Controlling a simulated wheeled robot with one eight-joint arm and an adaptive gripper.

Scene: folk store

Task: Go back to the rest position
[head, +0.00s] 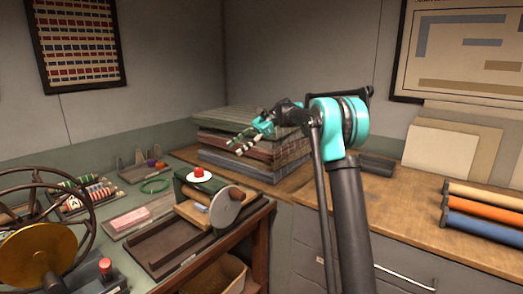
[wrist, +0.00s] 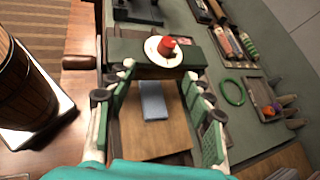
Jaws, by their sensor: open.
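My gripper (head: 246,142) is raised in the head view, in front of the stacked folded cloths (head: 250,140), with its fingers spread and pointing down to the left. In the wrist view my gripper (wrist: 160,78) shows its two green and white fingers wide apart, with nothing held between them. Below and between them show a dark green device with a red knob (wrist: 167,45) and a blue block (wrist: 153,100) on a brown board. My arm rises on the right side of the head view.
The green device (head: 206,196) stands on the left bench, near a spoked wheel (head: 38,245), a pink block (head: 130,219) and a green ring (head: 155,186). Coloured rolls (head: 482,212) lie on the right counter. A brown barrel-like thing (wrist: 25,90) is left in the wrist view.

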